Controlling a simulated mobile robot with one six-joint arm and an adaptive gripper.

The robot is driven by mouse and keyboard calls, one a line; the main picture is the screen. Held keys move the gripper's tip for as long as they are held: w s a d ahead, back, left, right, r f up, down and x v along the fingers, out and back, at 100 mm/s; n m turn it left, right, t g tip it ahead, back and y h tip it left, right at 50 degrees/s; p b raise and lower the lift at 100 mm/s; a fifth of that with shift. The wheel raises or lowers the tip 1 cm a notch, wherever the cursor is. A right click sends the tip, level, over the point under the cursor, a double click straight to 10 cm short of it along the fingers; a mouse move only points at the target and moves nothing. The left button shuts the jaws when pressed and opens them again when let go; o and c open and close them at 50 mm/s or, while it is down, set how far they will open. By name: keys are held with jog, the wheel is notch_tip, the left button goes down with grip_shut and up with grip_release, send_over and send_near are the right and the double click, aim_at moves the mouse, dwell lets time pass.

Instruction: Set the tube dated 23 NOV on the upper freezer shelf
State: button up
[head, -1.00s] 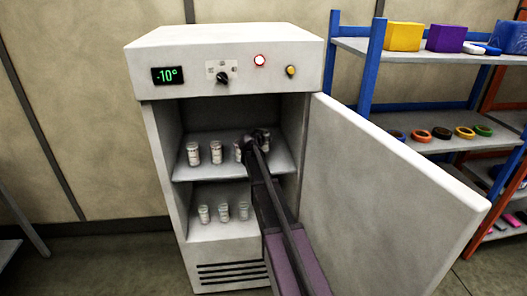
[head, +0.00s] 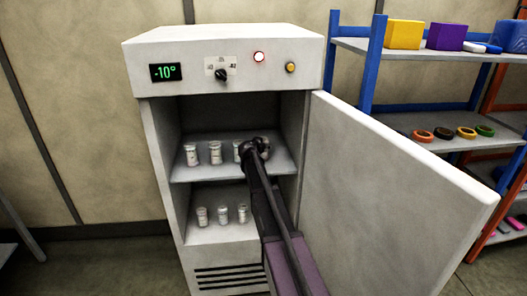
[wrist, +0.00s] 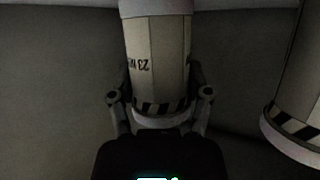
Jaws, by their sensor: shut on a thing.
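The tube dated 23 N… (wrist: 158,62) is in the wrist view, pale with a striped band; the rest of its date is unclear. My gripper (wrist: 160,100) is shut on it, one finger on each side. In the head view my gripper (head: 258,148) is inside the freezer, over the right part of the upper shelf (head: 202,174), and hides the held tube. In the wrist view the tube's far end is close to a pale surface at the top edge; I cannot tell whether they touch.
Several tubes (head: 215,153) stand on the upper shelf left of my gripper; one neighbour (wrist: 300,85) is close on the right in the wrist view. More tubes (head: 222,215) stand on the lower level. The open freezer door (head: 390,200) is right of my arm.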

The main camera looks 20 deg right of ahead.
jog(key=shift+f, duration=0.4)
jog(key=o, duration=1.2)
jog(key=shift+o, duration=0.2)
jog(key=shift+r, duration=0.15)
jog(key=shift+r, duration=0.15)
jog(key=p+v, duration=0.4)
jog(key=v, duration=0.8)
jog(key=shift+a, duration=0.1)
jog(key=s+a+f+n+g+y, duration=0.3)
jog(key=s+a, duration=0.3)
jog(key=s, duration=0.5)
jog(key=s+a+f+n+g+y, duration=0.2)
jog(key=s+a, duration=0.4)
jog(key=s, duration=0.5)
jog(key=s+a+f+n+g+y, duration=0.3)
jog(key=s+a+f+g+y, duration=0.1)
jog(key=s, duration=0.7)
jog(key=a+f+g, duration=0.1)
jog(key=a+f, duration=0.1)
jog(key=a, duration=0.1)
jog(key=shift+s+f+n, duration=0.15)
jog(key=shift+f+n, duration=0.15)
jog(key=shift+f, duration=0.05)
